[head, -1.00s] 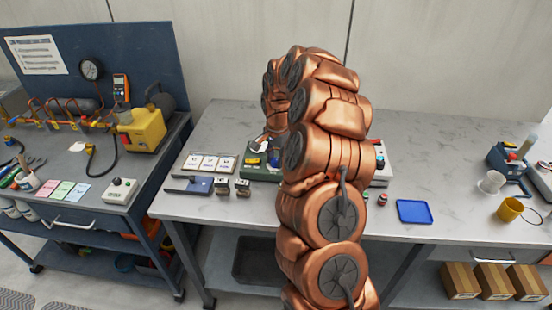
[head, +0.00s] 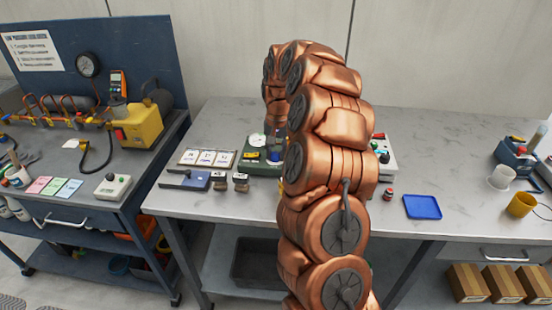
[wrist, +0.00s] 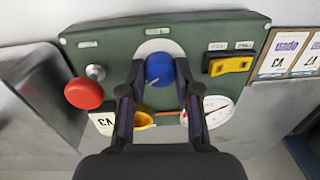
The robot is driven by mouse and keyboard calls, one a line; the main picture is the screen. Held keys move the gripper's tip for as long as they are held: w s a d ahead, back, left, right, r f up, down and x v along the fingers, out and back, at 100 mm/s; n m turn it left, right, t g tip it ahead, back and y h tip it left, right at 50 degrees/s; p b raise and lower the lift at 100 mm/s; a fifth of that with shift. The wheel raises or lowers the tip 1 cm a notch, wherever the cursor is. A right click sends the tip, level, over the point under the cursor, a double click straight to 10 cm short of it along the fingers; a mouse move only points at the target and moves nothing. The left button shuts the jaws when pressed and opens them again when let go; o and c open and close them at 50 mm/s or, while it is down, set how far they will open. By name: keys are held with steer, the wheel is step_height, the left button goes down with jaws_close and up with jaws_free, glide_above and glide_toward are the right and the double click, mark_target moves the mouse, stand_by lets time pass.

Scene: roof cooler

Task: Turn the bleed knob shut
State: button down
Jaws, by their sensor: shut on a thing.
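In the wrist view a blue knob (wrist: 159,69) stands on a round white plate near the top middle of a green panel (wrist: 118,54). My gripper (wrist: 158,84) has its two dark fingers shut on the blue knob, one on each side. No label naming the bleed knob is readable. A yellow part (wrist: 143,120) shows between the fingers, partly hidden. In the head view the green panel (head: 250,167) lies on the table, and my arm hides much of it and the knob.
A red mushroom button (wrist: 84,93) is left of the knob in the wrist view. A yellow switch (wrist: 231,65) and a white dial (wrist: 214,109) are on its right. In the head view a blue tray (head: 422,207) lies on the right, with bare tabletop behind it.

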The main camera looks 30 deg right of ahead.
mark_target(276, 153)
steer(key=n+b, duration=0.2)
steer(key=n, duration=0.3)
steer(key=shift+n, duration=0.3)
steer(key=n+b, duration=0.1)
steer(key=n, duration=0.4)
steer(key=shift+w+g, duration=0.1)
steer(key=shift+g, duration=0.2)
steer(key=shift+n, duration=0.4)
steer(key=c, duration=0.8)
jaws_free()
steer(key=shift+r, duration=0.1)
steer(key=r, duration=1.1)
steer(key=shift+d+r, duration=0.2)
steer(key=shift+r, duration=0.2)
